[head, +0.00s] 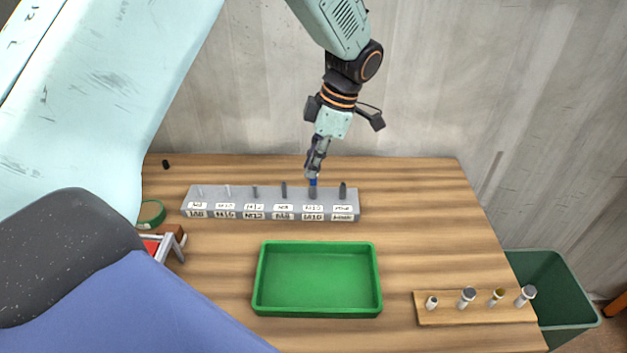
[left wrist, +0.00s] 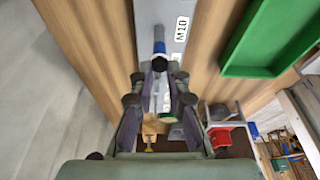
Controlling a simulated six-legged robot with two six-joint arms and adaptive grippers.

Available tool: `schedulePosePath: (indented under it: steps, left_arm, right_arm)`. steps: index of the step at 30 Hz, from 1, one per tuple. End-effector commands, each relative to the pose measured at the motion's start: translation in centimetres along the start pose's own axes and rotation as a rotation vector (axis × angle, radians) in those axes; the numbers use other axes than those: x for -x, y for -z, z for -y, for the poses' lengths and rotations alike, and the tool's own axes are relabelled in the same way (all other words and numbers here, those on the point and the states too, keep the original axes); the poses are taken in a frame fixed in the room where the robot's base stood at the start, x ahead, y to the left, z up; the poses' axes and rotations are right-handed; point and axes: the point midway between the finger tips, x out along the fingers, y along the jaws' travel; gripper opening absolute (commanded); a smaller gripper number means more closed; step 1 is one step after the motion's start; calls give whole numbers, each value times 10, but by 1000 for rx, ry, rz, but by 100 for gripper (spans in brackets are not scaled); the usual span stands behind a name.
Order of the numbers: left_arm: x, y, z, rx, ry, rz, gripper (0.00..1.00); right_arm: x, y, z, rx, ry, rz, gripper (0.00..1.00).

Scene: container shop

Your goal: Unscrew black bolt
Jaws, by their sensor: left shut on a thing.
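My left gripper (head: 314,172) is over the grey labelled block (head: 230,206), near its right end. It is shut on a slim piece with a dark end and a blue band (head: 313,182). In the left wrist view this blue-banded piece (left wrist: 159,47) sits at the fingertips (left wrist: 160,66), above the block by a label reading M10 (left wrist: 181,28). It looks upright; I cannot tell whether it is seated in the block. A small black piece (head: 166,164) stands alone at the back left of the table. I cannot tell which piece is the black bolt. My right gripper is not in view.
Several dark and light pins stand in the block. An empty green tray (head: 318,312) lies in front of it. A wooden rack (head: 460,314) with several capped pieces is front right, beside a dark green bin (head: 570,318). A green roll (head: 150,213) lies left. The table's back right is clear.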

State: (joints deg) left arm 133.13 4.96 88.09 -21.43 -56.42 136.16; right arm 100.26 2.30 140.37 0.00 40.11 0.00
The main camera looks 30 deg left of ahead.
Motion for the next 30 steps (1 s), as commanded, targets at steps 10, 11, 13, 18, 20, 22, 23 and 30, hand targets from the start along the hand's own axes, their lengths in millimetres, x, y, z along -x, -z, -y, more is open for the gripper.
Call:
schedulePosePath:
  steps: [10,11,13,18,20,22,23,30]
  left_arm:
    - [0,0,0,19,4,1,29]
    - [0,0,0,19,4,1,31]
    - [0,0,0,18,4,1,37]
    - [0,0,0,17,3,1,42]
    - [0,0,0,17,3,1,42]
    - [0,0,0,17,3,1,39]
    - [0,0,0,17,3,1,36]
    - [0,0,0,17,3,1,30]
  right_arm:
    - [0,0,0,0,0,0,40]
    - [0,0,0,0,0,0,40]
    - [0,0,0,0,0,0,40]
    - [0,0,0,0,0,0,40]
    - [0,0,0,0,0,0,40]
    - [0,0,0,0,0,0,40]
    - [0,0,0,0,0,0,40]
    - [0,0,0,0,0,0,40]
